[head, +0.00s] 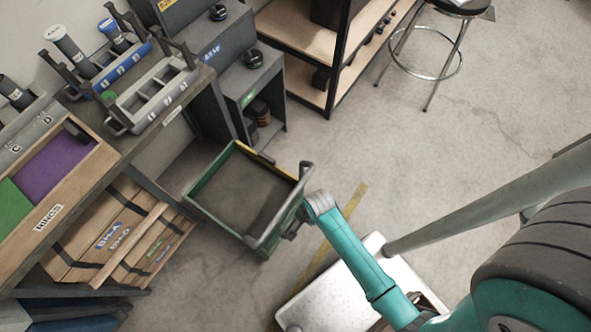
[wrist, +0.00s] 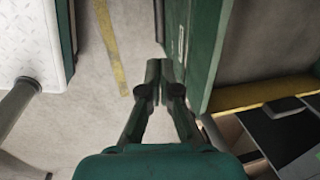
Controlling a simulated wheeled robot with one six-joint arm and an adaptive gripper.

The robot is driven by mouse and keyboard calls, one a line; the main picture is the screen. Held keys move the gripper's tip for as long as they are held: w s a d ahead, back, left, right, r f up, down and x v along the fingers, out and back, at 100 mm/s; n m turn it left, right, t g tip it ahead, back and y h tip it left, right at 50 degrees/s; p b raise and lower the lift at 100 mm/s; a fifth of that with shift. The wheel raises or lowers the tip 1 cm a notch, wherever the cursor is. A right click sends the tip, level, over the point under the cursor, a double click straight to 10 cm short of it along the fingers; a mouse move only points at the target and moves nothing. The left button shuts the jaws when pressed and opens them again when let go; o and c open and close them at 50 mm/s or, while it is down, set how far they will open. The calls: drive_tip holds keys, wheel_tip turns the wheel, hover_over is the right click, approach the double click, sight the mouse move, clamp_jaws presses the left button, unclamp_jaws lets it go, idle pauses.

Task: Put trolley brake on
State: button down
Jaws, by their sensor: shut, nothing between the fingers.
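My gripper (wrist: 166,68) is shut and empty, pointing down beside the green side; contact is unclear. In the head view it is mostly hidden at the trolley's right side.
A workbench with wooden bins (head: 100,245) stands left of the trolley. Grey cabinets (head: 262,90) stand behind it. A shelf (head: 305,75) and a stool (head: 425,55) are farther back. Bare floor with a yellow line (head: 347,213) lies right of the trolley.

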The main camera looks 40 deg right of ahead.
sight(294, 223)
drive_tip(key=f, duration=0.4)
drive_tip(key=w+f, duration=0.1)
drive_tip(key=f, duration=0.3)
drive_tip(key=w+a+f, duration=0.1)
drive_tip(key=f, duration=0.3)
drive_tip(key=shift+w+f, duration=0.15)
drive_tip(key=shift+f, duration=0.1)
